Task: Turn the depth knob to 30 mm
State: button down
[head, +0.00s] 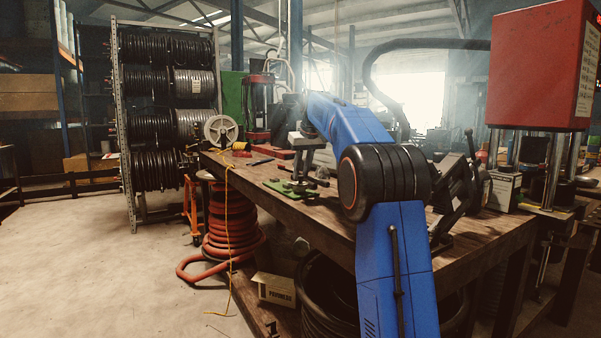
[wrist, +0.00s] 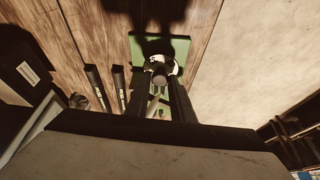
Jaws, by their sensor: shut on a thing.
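The depth knob (wrist: 158,68) shows in the wrist view as a small grey round piece with a whitish dial around it. It belongs to a small device on a green base plate (wrist: 137,44). The dial's marks are too small to read. My gripper (wrist: 160,84) is shut on the knob, with one dark finger on each side of it. In the head view my gripper (head: 303,168) points down over the green base (head: 291,189) on the workbench, and the knob cannot be made out there.
The wooden workbench (head: 330,205) ends just beside the green base. Two dark labelled tools (wrist: 95,88) lie left of the device in the wrist view. A white reel (head: 221,130) stands at the bench's far end. A red machine (head: 540,70) stands at right.

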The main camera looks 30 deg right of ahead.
jog(key=n, duration=0.1)
jog(key=n+y, duration=0.1)
jog(key=n, duration=0.2)
jog(key=shift+w+d+n+y, duration=0.1)
jog(key=shift+d+n+y, duration=0.2)
jog(key=shift+y, duration=0.1)
jog(key=shift+w+d+n+g+y, duration=0.1)
jog(key=shift+n+g+y, duration=0.3)
jog(key=shift+n, duration=0.9)
jog(key=shift+d+n+g+y, duration=0.1)
jog(key=shift+n+g+y, duration=0.25)
jog(key=shift+n, duration=0.95)
jog(key=c, duration=1.5)
grip_release()
jog(key=shift+c, duration=0.2)
jog(key=shift+v, duration=1.1)
jog(key=s+d, duration=0.8)
jog(key=d, duration=0.1)
jog(key=shift+r, duration=0.4)
